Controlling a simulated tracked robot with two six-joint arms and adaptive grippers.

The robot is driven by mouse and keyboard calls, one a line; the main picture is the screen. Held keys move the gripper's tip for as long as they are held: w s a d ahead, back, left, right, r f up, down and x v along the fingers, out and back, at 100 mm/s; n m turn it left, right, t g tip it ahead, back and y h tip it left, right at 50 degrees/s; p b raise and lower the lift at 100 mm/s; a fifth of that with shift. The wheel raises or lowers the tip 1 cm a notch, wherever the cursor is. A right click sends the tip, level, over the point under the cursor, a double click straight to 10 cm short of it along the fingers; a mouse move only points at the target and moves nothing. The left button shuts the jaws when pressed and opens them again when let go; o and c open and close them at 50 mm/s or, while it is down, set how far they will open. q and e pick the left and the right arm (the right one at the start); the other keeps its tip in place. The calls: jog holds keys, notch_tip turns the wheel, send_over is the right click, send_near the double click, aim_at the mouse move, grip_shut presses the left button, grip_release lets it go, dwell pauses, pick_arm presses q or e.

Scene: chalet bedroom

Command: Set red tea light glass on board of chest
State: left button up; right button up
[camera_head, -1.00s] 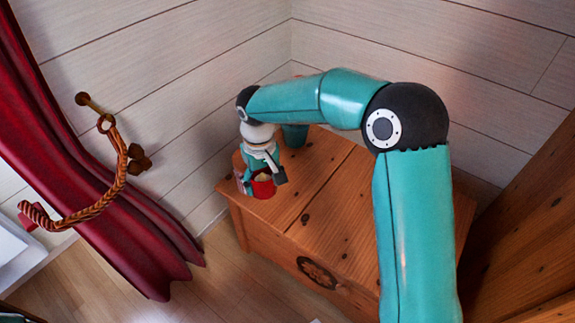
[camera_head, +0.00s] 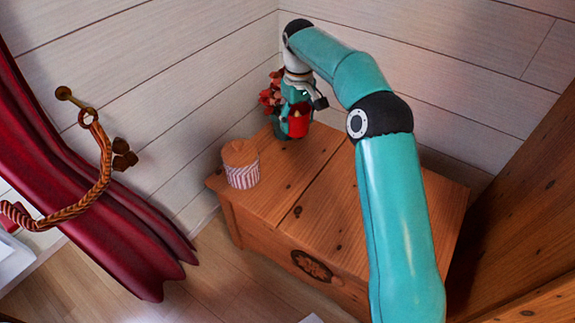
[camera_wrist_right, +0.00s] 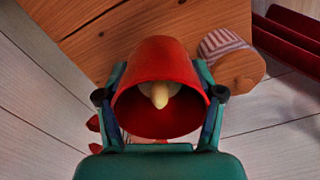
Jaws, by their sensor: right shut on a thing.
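My right gripper (camera_head: 297,102) is shut on the red tea light glass (camera_head: 298,125), near the back corner of the chest. In the right wrist view, the red glass (camera_wrist_right: 158,55) sits between both fingers (camera_wrist_right: 160,93), its mouth facing the camera and a pale candle inside. The wooden chest (camera_head: 330,210) has a plank top; its board also shows in the wrist view (camera_wrist_right: 150,22). I cannot tell whether the glass touches the board. My left gripper is not in view.
A striped jar with a wooden lid (camera_head: 242,172) stands at the chest's left end. Red flowers (camera_head: 270,97) show behind my right gripper, close to the walls. The middle of the chest top is bare. A red curtain (camera_head: 95,210) hangs at left.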

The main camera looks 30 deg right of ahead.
aim_at(295, 173)
notch_tip(295, 173, down, 18)
jog(key=b, duration=0.6)
jog(key=shift+r, duration=0.15)
jog(key=o, duration=1.7)
jog(key=shift+c, duration=0.2)
notch_tip(295, 173, up, 12)
jog(key=p, duration=0.4)
jog(key=shift+w, duration=0.1)
